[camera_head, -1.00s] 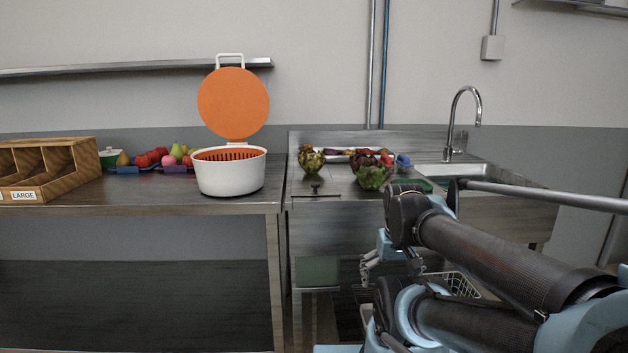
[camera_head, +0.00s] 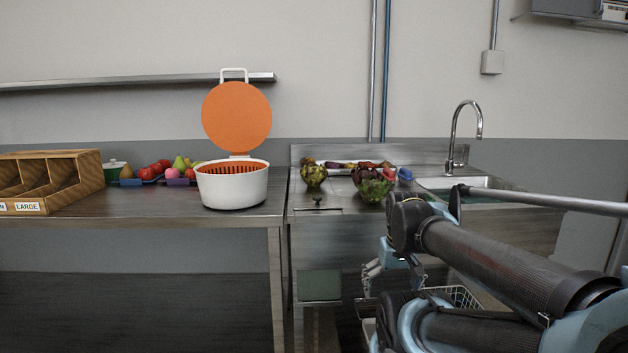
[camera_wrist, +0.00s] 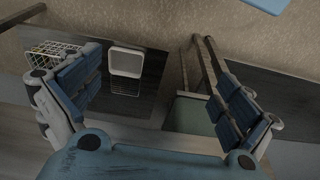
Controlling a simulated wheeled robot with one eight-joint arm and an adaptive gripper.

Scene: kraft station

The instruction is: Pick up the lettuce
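Two leafy green and reddish heads stand on the steel sink counter in the head view: a smaller one (camera_head: 313,175) at left and a larger one (camera_head: 373,186) at right. Either could be the lettuce; I cannot tell which. My gripper (camera_head: 376,272) hangs low in front of the counter, below and apart from both heads. In the wrist view my gripper (camera_wrist: 155,70) has its two fingers spread wide with nothing between them. No leafy head shows in the wrist view.
A white pot with an orange open lid (camera_head: 233,186) stands on the left table (camera_head: 140,203). A wooden bin (camera_head: 88,180) and fruit trays (camera_head: 180,181) are there too. The sink faucet (camera_head: 452,140) is at right. A wire basket (camera_head: 460,297) sits low.

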